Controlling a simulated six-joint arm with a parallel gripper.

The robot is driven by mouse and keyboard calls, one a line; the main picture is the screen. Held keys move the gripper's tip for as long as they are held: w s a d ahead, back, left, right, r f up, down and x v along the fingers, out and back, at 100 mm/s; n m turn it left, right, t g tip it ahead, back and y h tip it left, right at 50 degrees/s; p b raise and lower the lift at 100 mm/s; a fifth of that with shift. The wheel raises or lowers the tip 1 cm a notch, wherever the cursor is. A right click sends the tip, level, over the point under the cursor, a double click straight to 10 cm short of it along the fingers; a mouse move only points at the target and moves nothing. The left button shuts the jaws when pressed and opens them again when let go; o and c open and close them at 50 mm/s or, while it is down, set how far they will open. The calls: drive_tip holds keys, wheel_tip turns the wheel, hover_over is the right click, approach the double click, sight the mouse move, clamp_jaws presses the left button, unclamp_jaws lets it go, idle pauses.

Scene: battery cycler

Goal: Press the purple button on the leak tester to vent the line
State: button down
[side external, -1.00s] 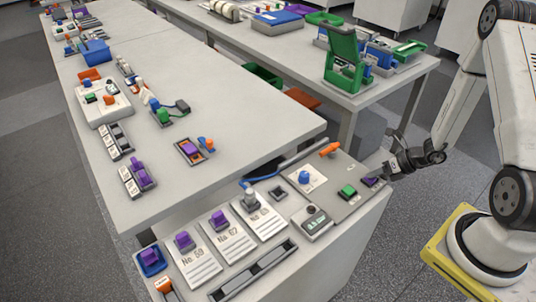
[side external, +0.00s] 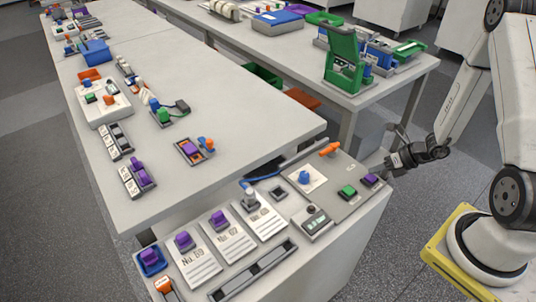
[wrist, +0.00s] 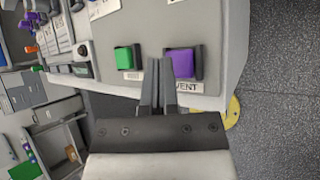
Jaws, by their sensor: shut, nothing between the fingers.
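The leak tester is a grey panel (side external: 335,205) at the front right of the near bench in the side view. Its purple button (side external: 371,180) sits at the panel's right corner. In the wrist view the purple button (wrist: 181,63) is beside a label reading VENT, with the green button (wrist: 124,58) to its left. My gripper (side external: 384,168) is shut and empty, its tips close to the purple button in the side view. In the wrist view the shut fingertips (wrist: 161,66) lie just left of the purple button and partly overlap its dark housing. Whether they touch anything is unclear.
The green button (side external: 347,191), a blue knob (side external: 304,177) and an orange handle (side external: 330,149) are on the same panel. A small box with a dark display (side external: 316,220) stands at its front left. The panel lies near the bench's right edge, with open floor beyond.

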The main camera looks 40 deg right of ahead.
sight(373, 178)
drive_tip(key=shift+r, duration=0.1)
drive_tip(key=shift+r, duration=2.4)
drive_tip(key=shift+a, duration=0.1)
drive_tip(key=shift+a+r+n+g, duration=0.3)
drive_tip(key=shift+a+n, duration=0.25)
drive_tip(key=shift+n, duration=0.25)
drive_tip(key=a+r+m+g+h, duration=0.1)
drive_tip(key=a+r+m, duration=0.2)
drive_tip(key=m, duration=0.9)
drive_tip(key=s+a+r+m+g+h, duration=0.1)
drive_tip(key=a+r+m, duration=0.3)
drive_tip(key=m, duration=0.8)
drive_tip(key=s+a+r+m+g+h, duration=0.1)
drive_tip(key=a+r+m+g+h, duration=0.1)
drive_tip(key=a+m, duration=0.5)
drive_tip(key=r+m+h, duration=0.1)
drive_tip(key=r+m, duration=0.1)
drive_tip(key=m, duration=0.2)
drive_tip(key=shift+s+a+m, duration=0.25)
drive_tip(key=shift+m, duration=0.15)
